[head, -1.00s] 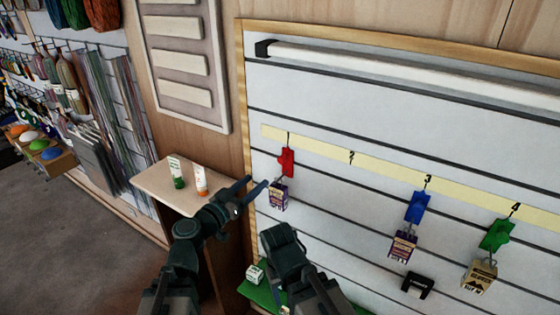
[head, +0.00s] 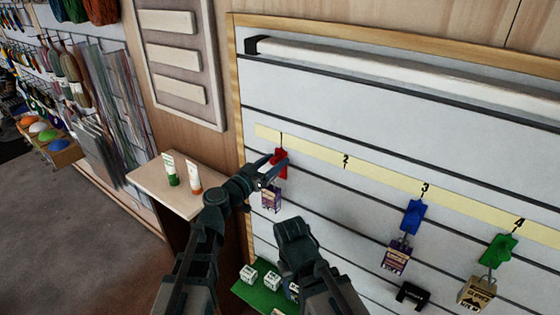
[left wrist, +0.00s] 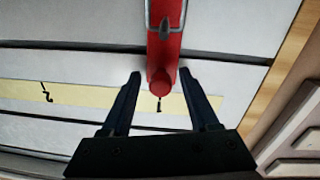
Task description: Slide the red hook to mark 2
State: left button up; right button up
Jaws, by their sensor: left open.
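The red hook (head: 281,160) hangs on the slatted wall under mark 1 of the yellow strip, with a small purple box (head: 271,198) hanging from it. In the left wrist view the red hook (left wrist: 163,60) lies between the fingers. My left gripper (head: 270,165) is at the hook; its fingers (left wrist: 165,95) are open, one on each side, with gaps visible. Mark 2 (head: 346,161) is on the strip to the right and has no hook under it; it also shows in the left wrist view (left wrist: 46,92). My right gripper (head: 292,232) is low in front of the wall; its fingers cannot be made out.
A blue hook (head: 413,215) hangs under mark 3 and a green hook (head: 499,250) under mark 4, each with a box. A black empty bracket (head: 411,296) sits lower. A side table (head: 150,183) with two tubes stands left. The strip between marks 1 and 3 is clear.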

pick_arm(q)
jog(key=shift+c, duration=0.2)
grip_shut()
dwell(1.3)
